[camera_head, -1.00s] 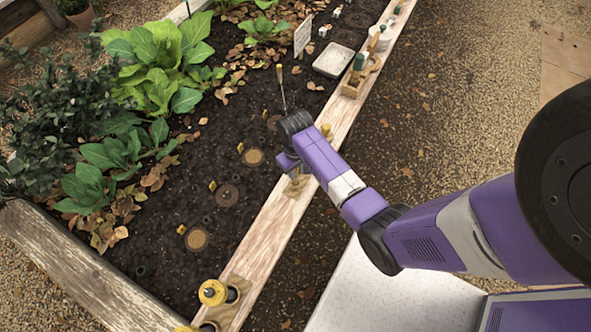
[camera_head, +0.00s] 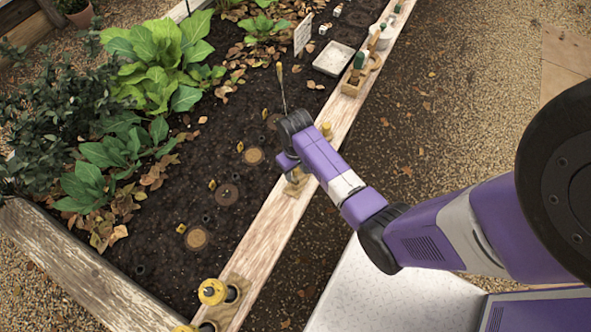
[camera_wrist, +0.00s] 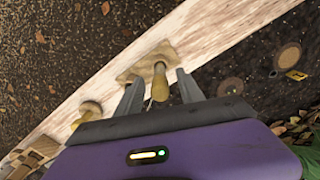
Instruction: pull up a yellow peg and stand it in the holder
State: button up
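My gripper (camera_wrist: 158,84) points down over the bed's wooden edge. In the wrist view its two fingers stand apart, with a dull yellow peg (camera_wrist: 160,84) between them and a gap showing on each side. The peg is close to a tan wooden plate (camera_wrist: 143,67) on the edge; I cannot tell whether it sits in it. In the head view the gripper (camera_head: 290,168) hides most of this spot. Another yellow peg (camera_head: 326,129) stands farther along the edge. A holed wooden plate (camera_head: 238,283) lies at the near end, with a yellow round-topped piece (camera_head: 212,291) beside a dark hole.
Small yellow markers (camera_head: 212,184) and round discs (camera_head: 197,239) lie in the soil. A thin wooden-handled tool (camera_head: 281,88) stands behind the gripper. A white tray (camera_head: 333,60) and a wooden caddy (camera_head: 354,84) are farther back. Leafy plants fill the left side.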

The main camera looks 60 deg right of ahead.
jog(key=shift+r+p, duration=0.7)
jog(key=shift+r, duration=3.2)
